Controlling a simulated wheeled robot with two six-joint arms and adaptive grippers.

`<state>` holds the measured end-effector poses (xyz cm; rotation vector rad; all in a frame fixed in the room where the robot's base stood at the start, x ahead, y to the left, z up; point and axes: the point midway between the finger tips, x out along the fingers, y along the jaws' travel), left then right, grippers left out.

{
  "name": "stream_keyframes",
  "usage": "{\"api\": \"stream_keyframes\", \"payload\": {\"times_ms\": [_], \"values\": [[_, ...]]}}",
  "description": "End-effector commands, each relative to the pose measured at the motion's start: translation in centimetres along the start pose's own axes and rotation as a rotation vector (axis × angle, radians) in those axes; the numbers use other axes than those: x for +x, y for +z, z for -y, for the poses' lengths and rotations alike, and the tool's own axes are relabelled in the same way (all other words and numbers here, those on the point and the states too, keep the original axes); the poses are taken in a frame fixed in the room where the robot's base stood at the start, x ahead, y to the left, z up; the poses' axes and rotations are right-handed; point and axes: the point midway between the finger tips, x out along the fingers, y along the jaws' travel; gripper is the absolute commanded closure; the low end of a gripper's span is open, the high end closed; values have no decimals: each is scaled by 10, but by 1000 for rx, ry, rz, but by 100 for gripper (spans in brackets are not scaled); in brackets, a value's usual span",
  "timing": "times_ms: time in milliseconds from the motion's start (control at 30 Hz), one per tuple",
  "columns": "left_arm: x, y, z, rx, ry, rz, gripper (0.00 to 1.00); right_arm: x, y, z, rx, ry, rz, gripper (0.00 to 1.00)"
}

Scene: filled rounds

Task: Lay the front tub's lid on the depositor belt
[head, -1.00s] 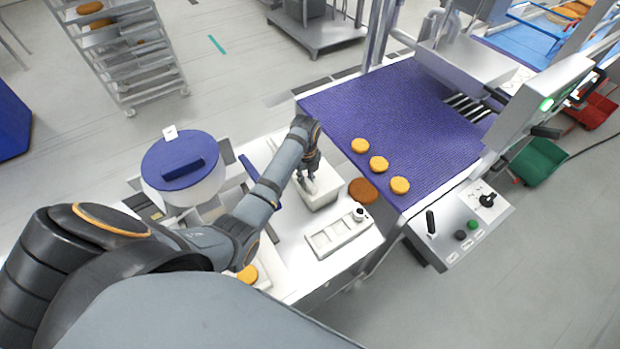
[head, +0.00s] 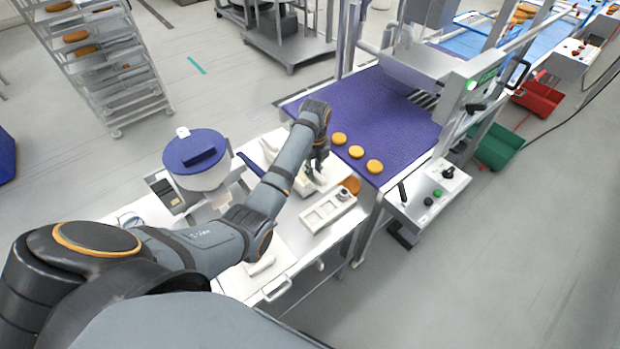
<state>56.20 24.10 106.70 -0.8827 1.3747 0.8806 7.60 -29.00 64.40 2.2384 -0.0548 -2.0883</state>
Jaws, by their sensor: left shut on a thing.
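The front tub (head: 302,190) is a small white box on the white worktop, left of the depositor belt. Its pale lid is at its top, under my left gripper (head: 317,177). The left gripper points down and is shut on the lid; the fingers hide part of it, and I cannot tell whether it is clear of the rim. The depositor belt (head: 375,105) is a wide purple surface to the right and behind, with a row of three golden rounds (head: 356,152) near its front edge. My right gripper is out of view.
A brown round (head: 351,185) lies beside the tub. A white compartment tray (head: 328,211) sits in front. A blue-lidded container (head: 197,152) stands left, and a control panel (head: 432,195) right of the belt. Most of the belt behind the rounds is bare.

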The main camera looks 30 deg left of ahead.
Motion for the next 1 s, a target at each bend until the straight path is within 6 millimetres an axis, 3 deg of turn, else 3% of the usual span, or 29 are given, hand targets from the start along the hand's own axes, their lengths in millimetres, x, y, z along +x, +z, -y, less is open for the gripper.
{"api": "stream_keyframes", "payload": {"times_ms": [133,300,400,800,1000], "values": [[-5,0,3,-6,1,0,100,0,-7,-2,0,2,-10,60],[-7,0,4,-8,0,0,100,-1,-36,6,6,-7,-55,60],[-13,0,5,-8,-2,1,100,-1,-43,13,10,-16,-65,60],[-46,0,4,-8,-1,1,100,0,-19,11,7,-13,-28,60],[-55,0,4,-8,0,1,100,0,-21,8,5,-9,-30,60]]}}
